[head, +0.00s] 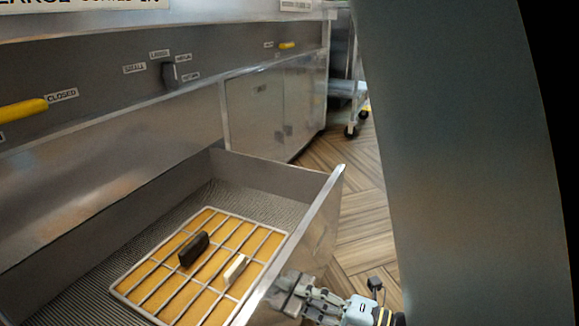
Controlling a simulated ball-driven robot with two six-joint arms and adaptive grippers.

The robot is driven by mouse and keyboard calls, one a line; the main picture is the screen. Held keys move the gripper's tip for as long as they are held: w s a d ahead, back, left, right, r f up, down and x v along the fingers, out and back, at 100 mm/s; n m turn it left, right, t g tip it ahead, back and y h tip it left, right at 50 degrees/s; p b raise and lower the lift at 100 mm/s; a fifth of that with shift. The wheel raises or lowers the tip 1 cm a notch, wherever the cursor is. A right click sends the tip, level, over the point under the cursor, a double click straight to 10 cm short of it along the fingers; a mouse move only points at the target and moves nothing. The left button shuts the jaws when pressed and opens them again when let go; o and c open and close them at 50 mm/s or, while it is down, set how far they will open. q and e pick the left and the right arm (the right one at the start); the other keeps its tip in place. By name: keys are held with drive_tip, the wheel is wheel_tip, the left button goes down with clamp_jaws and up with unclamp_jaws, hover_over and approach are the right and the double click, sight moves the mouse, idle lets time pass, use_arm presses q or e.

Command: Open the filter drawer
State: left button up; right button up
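The filter drawer (322,212) is a deep grey metal drawer, pulled out from the range front. Inside it lies a wire-grid filter frame (207,262) over a yellow-orange pad, with a dark block and a pale block on top. My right gripper (285,294) is at the outer side of the drawer's front panel, close to its top edge. Its fingertips are at the panel, but any handle there is hidden, and I cannot tell whether they are closed on something. My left gripper is not in view.
Above the drawer, the range panel carries a yellow handle (22,109) labelled CLOSED, a dark selector knob (169,75) and another yellow handle (287,45). Closed cabinet doors (268,110) stand beyond. A wheeled cart (350,95) is farther back. Wood-patterned floor (345,190) lies open beside the drawer.

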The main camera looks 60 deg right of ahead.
drive_tip(key=shift+o, duration=1.4)
drive_tip(key=s+d, duration=0.1)
drive_tip(key=s, duration=1.1)
